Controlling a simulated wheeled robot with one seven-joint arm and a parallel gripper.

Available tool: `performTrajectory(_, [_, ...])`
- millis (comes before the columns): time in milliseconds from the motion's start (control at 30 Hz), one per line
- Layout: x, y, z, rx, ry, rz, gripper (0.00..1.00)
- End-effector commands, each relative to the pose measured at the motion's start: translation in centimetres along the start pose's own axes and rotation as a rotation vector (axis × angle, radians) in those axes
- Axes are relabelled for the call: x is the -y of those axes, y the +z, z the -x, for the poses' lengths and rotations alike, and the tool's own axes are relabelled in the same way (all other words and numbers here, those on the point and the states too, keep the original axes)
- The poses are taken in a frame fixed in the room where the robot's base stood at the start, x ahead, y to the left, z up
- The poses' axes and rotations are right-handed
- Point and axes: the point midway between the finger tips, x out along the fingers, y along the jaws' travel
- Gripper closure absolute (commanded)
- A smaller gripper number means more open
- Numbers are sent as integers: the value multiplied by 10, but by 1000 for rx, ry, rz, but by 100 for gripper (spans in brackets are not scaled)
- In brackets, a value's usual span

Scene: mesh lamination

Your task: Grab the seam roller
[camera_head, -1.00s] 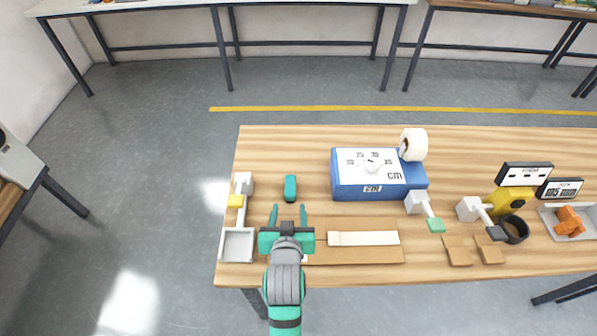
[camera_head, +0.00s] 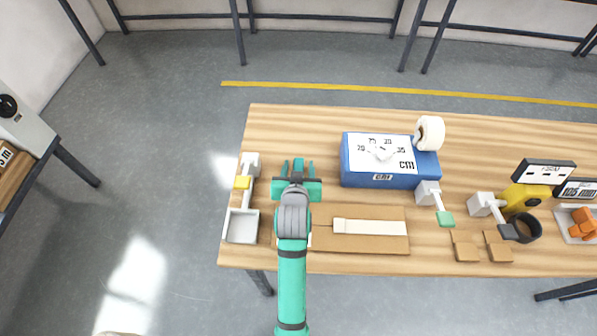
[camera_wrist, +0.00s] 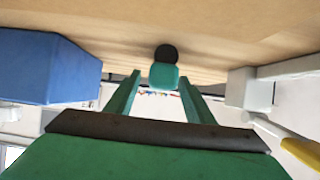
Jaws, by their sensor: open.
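The small teal tool with a dark round end, which looks like the seam roller, shows between the fingertips in the wrist view (camera_wrist: 163,76). In the head view the seam roller (camera_head: 298,168) is mostly covered by my gripper (camera_head: 298,167). My gripper is open, with one finger on each side of the tool. In the wrist view, gaps show between the tool and both fingers of my gripper (camera_wrist: 160,82). Whether the tool touches the table cannot be told clearly.
A blue box (camera_head: 375,179) with a white roll (camera_head: 430,132) stands to the right. A grey tray (camera_head: 242,227) and a white holder with a yellow part (camera_head: 243,182) are close on the left. A brown board with a pale strip (camera_head: 370,227) lies nearer the front edge.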

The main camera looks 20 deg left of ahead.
Motion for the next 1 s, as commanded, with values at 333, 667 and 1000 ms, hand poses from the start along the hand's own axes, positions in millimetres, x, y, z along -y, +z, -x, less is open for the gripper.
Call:
performTrajectory(333, [1,0,-33,0,-1,0,52])
performTrajectory(667, [0,0,-33,0,0,0,85])
performTrajectory(1000, [0,0,-32,-1,0,0,100])
